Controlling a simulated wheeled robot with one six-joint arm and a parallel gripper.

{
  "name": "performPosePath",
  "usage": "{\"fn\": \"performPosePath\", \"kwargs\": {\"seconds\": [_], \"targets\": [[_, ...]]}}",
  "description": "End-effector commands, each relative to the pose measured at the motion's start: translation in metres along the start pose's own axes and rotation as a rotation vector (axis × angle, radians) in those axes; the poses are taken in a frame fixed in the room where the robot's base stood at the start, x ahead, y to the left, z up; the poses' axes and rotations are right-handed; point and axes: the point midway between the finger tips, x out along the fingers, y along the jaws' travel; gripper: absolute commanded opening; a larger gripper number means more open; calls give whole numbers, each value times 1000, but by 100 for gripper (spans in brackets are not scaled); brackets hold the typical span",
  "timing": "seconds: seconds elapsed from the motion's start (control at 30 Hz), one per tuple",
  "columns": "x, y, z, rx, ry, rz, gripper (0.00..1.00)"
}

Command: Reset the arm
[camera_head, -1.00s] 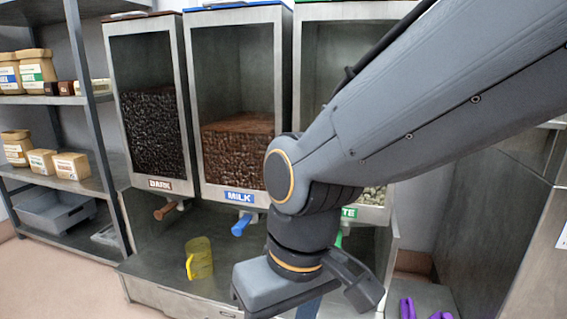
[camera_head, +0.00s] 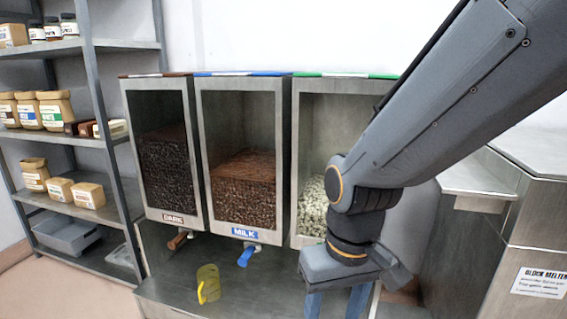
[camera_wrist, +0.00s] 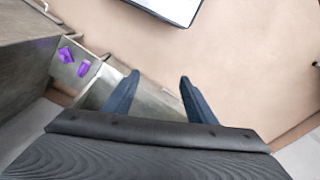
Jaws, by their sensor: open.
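My arm reaches in from the upper right of the head view. My gripper (camera_head: 336,303) points down in front of the right-hand dispenser, and its fingertips run out of the bottom of that view. In the wrist view my gripper (camera_wrist: 158,82) shows two blue fingers spread apart with nothing between them. Below them lies bare pinkish floor (camera_wrist: 230,75).
Dispensers for dark (camera_head: 166,175), milk (camera_head: 243,185) and white chocolate (camera_head: 313,205) stand behind my gripper. A yellow jug (camera_head: 208,283) stands on the ledge. Shelves (camera_head: 75,145) are at left, a "block melter" unit (camera_head: 520,220) at right. Purple items (camera_wrist: 84,67) lie left in the wrist view.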

Motion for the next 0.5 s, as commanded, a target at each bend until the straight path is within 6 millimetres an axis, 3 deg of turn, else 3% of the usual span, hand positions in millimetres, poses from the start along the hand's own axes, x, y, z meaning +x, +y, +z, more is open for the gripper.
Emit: {"fn": "performPosePath", "kwargs": {"seconds": [0.03,0.5], "targets": [[-18,6,4,22,-3,4,51],[-106,62,28,189,-22,42,51]]}}
